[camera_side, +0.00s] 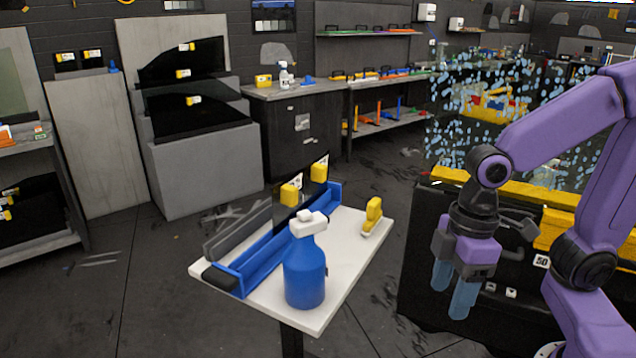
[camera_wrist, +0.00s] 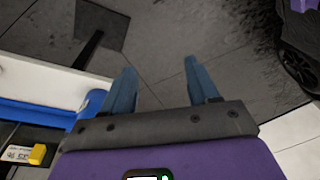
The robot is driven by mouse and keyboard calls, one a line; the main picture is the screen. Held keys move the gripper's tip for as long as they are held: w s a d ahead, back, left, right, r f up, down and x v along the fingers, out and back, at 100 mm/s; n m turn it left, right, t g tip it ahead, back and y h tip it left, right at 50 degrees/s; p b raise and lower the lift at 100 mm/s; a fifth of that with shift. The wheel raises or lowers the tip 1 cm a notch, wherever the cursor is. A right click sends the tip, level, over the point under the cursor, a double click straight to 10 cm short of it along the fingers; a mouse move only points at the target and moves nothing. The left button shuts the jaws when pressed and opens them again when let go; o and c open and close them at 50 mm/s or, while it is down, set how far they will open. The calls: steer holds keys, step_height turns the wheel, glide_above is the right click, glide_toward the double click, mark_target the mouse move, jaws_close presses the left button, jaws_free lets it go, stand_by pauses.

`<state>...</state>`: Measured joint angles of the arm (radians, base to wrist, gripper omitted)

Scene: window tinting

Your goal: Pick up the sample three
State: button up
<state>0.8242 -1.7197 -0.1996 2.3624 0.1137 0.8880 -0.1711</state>
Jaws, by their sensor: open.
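Dark tinted sample panels (camera_side: 307,190) stand upright in a blue rack (camera_side: 262,262) on a small white table. Two yellow clips with white labels show on them; I cannot read which is sample three. In the wrist view a dark panel (camera_wrist: 22,136) lies at the lower left, with a white label and a yellow clip (camera_wrist: 37,154). My gripper (camera_side: 452,287) has blue fingers, points down, and is empty. It is to the right of the table, apart from the samples. In the wrist view the fingers (camera_wrist: 161,88) are spread, with only floor between them.
A blue spray bottle (camera_side: 304,272) with a white top stands on the white table (camera_side: 346,262) in front of the rack. A yellow-handled tool (camera_side: 372,215) lies at its right edge. A black car door-like panel (camera_side: 425,262) is behind my gripper.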

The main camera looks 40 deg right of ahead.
steer(key=w+a+r+m+t+y, duration=0.1)
steer(key=w+a+r+m+y, duration=0.1)
steer(key=w, duration=1)
step_height(320, 180, up, 5)
steer(key=m+t, duration=0.5)
steer(key=t, duration=0.3)
glide_above(325, 171)
steer(key=s+d, duration=0.4)
steer(key=s, duration=0.6)
steer(key=x, duration=1.1)
steer(key=f+x, duration=0.1)
steer(key=x, duration=0.5)
steer(key=shift+s+d+r, duration=0.1)
steer(key=shift+s+d, duration=0.05)
steer(key=shift+s, duration=0.3)
jaws_close()
